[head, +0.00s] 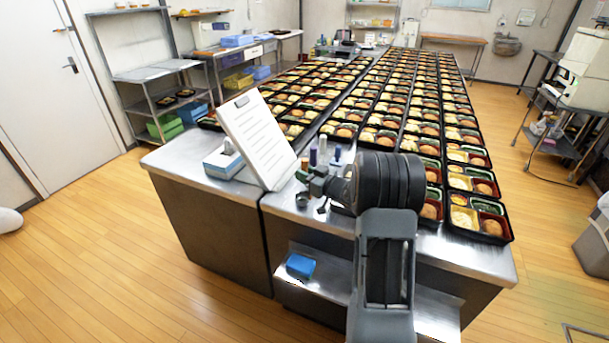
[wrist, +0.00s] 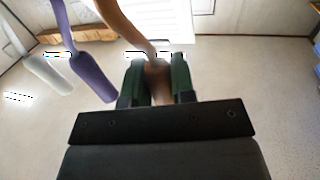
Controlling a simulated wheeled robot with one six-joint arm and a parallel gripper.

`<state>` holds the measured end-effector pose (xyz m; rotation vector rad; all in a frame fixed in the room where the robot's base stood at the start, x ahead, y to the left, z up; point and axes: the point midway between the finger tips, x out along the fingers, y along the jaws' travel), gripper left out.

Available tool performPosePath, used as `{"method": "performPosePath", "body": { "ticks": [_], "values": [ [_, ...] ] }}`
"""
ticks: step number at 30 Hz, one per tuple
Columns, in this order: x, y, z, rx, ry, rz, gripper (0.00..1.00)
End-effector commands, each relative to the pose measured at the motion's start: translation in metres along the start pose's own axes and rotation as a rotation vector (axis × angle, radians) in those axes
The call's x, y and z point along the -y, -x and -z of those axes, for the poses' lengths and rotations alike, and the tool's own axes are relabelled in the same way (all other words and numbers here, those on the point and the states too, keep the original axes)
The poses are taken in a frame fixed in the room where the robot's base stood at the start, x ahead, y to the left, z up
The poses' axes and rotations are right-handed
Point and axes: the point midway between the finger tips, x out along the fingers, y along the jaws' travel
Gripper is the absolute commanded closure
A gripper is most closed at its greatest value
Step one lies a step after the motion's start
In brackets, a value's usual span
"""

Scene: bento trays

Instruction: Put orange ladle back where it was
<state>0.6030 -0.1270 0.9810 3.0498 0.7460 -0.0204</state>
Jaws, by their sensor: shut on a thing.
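My gripper (wrist: 156,82) is shut on the brown-orange handle of the orange ladle (wrist: 128,25), which slants up and left from between the green fingers in the wrist view. The ladle's far end is out of that view. In the head view my gripper (head: 312,182) is low over the near table end, beside the document stand; the ladle cannot be made out clearly there. A purple handle (wrist: 80,75) and a pale grey handle (wrist: 48,75) stand left of the held handle in the wrist view.
A white sheet on a tilted stand (head: 258,140) is close left of my gripper. A blue-and-white box (head: 223,163) sits farther left. Rows of filled bento trays (head: 480,219) cover the steel table behind and right. A blue block (head: 300,266) lies on the lower shelf.

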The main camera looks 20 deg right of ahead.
Motion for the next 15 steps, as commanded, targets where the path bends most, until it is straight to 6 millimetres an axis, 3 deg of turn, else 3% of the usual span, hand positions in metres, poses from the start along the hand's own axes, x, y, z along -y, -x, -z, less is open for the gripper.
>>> {"method": "performPosePath", "body": {
  "ticks": [12, 13, 15],
  "values": [
    [-0.0002, 0.0002, -0.0064, -0.001, 0.001, -0.001, 1.0],
    [-0.0001, 0.0003, -0.0056, -0.001, 0.001, -0.001, 0.74],
    [-0.0001, 0.0003, -0.0051, -0.001, 0.001, -0.001, 0.68]
  ]
}}
